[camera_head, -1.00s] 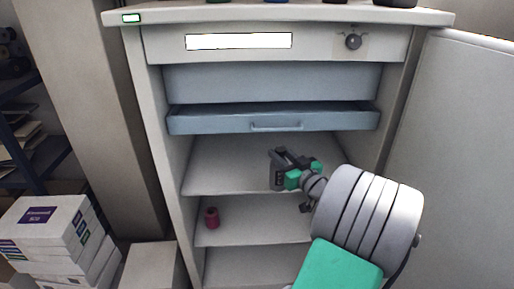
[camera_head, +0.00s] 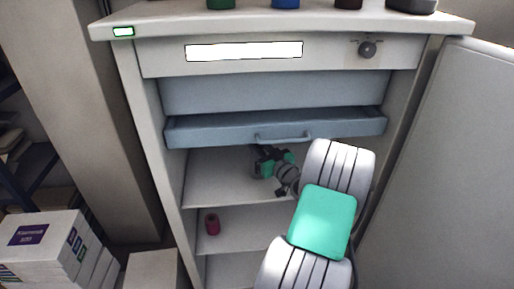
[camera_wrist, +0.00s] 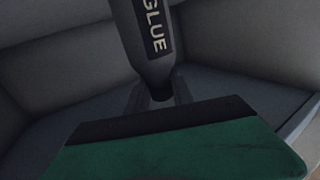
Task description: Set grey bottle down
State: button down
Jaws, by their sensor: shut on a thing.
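The grey bottle (camera_wrist: 146,35) shows in the wrist view with a dark "GLUE" label, its narrow neck end toward my gripper. My gripper (camera_wrist: 160,95) is shut on it at the narrow end; the fingers are partly hidden behind the green and black wrist body. In the head view my gripper (camera_head: 262,160) is inside the cabinet, above the upper open shelf (camera_head: 215,185) and below the blue drawer. The bottle cannot be made out clearly in the head view. Whether it touches the shelf cannot be told.
The blue drawer (camera_head: 225,132) hangs slightly out just above my gripper. A small red item (camera_head: 212,224) stands on the lower shelf (camera_head: 245,235). Several objects stand on the cabinet top (camera_head: 180,18). White boxes (camera_head: 45,240) are at the left. The upper shelf's left part is bare.

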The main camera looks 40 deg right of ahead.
jog(key=c, duration=1.1)
grip_release()
